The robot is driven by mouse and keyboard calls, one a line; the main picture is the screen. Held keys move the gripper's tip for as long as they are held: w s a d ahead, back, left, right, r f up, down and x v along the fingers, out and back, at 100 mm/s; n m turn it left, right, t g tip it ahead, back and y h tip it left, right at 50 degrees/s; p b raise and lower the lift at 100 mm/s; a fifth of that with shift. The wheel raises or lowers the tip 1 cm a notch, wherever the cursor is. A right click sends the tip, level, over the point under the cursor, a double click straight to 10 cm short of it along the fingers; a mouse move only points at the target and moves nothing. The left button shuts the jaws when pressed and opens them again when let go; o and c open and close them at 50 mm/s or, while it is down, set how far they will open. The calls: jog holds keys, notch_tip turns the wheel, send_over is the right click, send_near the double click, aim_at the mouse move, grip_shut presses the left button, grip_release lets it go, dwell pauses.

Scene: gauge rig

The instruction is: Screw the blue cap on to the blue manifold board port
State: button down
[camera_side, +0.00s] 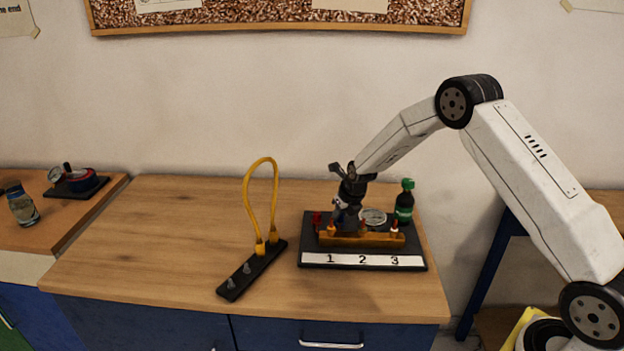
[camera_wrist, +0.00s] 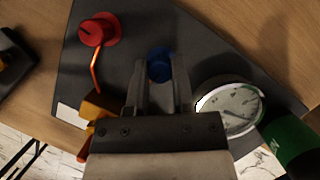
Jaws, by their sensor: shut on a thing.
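The manifold board is a black plate (camera_side: 415,243) with an orange block (camera_side: 362,240) and a white strip marked 1, 2, 3, near the right of the wooden table. My gripper (camera_side: 346,218) points down over its left part, behind the block's left end. In the wrist view, my gripper (camera_wrist: 159,78) is shut on the blue cap (camera_wrist: 159,64), which shows between the fingertips above the black plate (camera_wrist: 215,50). In the side view the fingers hide the cap. The blue port is not seen apart from it, and I cannot tell whether they touch.
Close to the fingers are a red knob (camera_wrist: 99,30) on the left and a round gauge (camera_wrist: 230,106) on the right. A yellow hose (camera_side: 262,195) arches from a black bar (camera_side: 240,278). The table's left is clear.

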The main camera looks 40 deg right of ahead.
jog(key=shift+d, duration=0.35)
jog(key=c, duration=0.7)
grip_release()
jog(key=shift+c, duration=0.2)
jog(key=shift+o, duration=0.4)
jog(key=shift+a, duration=0.15)
jog(key=shift+n+y, duration=0.4)
jog(key=shift+n, duration=0.7)
jog(key=shift+n+y, duration=0.4)
jog(key=shift+n, duration=0.8)
jog(key=shift+n, duration=0.4)
jog(key=shift+n+g+y, duration=0.5)
jog(key=shift+n+y, duration=0.3)
jog(key=shift+n, duration=1.3)
